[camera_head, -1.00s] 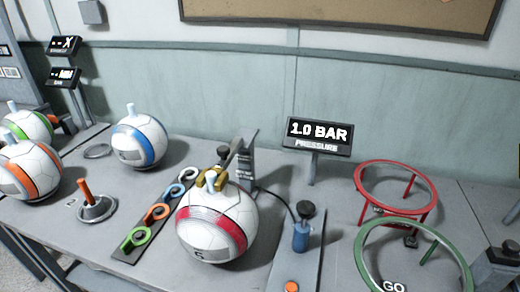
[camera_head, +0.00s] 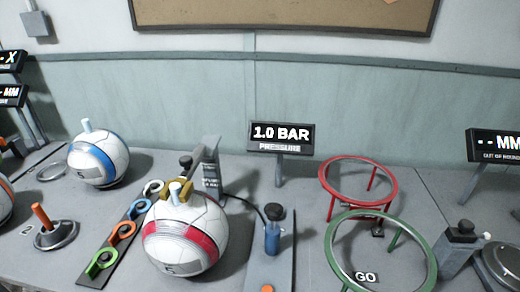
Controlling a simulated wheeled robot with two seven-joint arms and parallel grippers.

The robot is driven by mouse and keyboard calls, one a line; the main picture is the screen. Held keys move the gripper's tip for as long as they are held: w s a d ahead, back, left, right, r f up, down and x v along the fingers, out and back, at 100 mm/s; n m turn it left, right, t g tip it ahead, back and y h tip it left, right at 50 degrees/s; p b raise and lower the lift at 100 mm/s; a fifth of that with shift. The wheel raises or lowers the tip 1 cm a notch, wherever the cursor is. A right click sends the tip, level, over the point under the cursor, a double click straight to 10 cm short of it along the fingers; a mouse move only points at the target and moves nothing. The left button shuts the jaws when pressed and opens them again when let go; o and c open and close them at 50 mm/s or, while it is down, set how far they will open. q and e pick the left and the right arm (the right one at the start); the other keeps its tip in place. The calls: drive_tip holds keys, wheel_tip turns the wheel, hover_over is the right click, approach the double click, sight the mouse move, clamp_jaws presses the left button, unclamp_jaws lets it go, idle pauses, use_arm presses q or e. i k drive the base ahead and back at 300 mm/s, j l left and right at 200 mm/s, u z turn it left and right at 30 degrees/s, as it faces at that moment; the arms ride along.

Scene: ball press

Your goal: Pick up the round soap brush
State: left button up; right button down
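A small blue pot (camera_head: 272,240) with a round black knob (camera_head: 274,212) on top stands right of the red-striped ball. It may hold the round soap brush, but I cannot tell. No bristles show. A white ball with a red stripe (camera_head: 187,243) sits left of the pot, with a brass fitting (camera_head: 176,190) at its top. Neither of my grippers is in view.
A red ring stand (camera_head: 325,178) and a green ring stand marked GO (camera_head: 428,272) stand on the right. A pressure sign (camera_head: 282,148) stands behind the pot. A blue-striped ball (camera_head: 98,163), a strip of coloured hooks (camera_head: 98,268) and an orange-handled tool (camera_head: 42,216) are left.

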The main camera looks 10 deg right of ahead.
sight(37, 207)
drive_tip(key=u, duration=1.35)
drive_tip(key=i+j+z, duration=0.35)
drive_tip(key=j, duration=0.3)
drive_tip(key=i+j+z, duration=0.4)
drive_tip(key=j, duration=0.35)
drive_tip(key=i+j+z, duration=0.15)
drive_tip(key=j, duration=0.25)
drive_tip(key=i+j+z, duration=0.2)
drive_tip(key=j, duration=0.25)
